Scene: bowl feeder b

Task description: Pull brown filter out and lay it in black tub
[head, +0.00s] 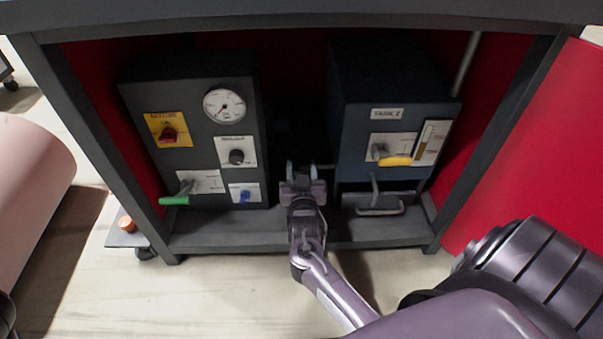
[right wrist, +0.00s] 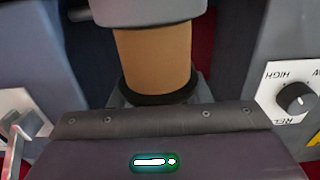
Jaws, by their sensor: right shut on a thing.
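The brown filter (right wrist: 157,60) is a tan cylinder in the right wrist view. One end meets a grey round housing (right wrist: 150,12), and a black rim (right wrist: 160,97) rings the end nearest my gripper. My right gripper (head: 302,172) reaches into the dark gap between the two cabinet units. It is shut on the filter at the black-rimmed end; the finger contact is mostly hidden by the gripper body. In the head view the filter is hidden in shadow and behind the gripper. I cannot make out the black tub. My left gripper is not in view.
A gauge panel (head: 238,130) with a green-handled lever (head: 174,200) stands left of my gripper. A tank unit (head: 350,130) with a yellow-handled lever (head: 396,161) stands right. The gap is narrow. A low cart (head: 122,238) sits outside at left.

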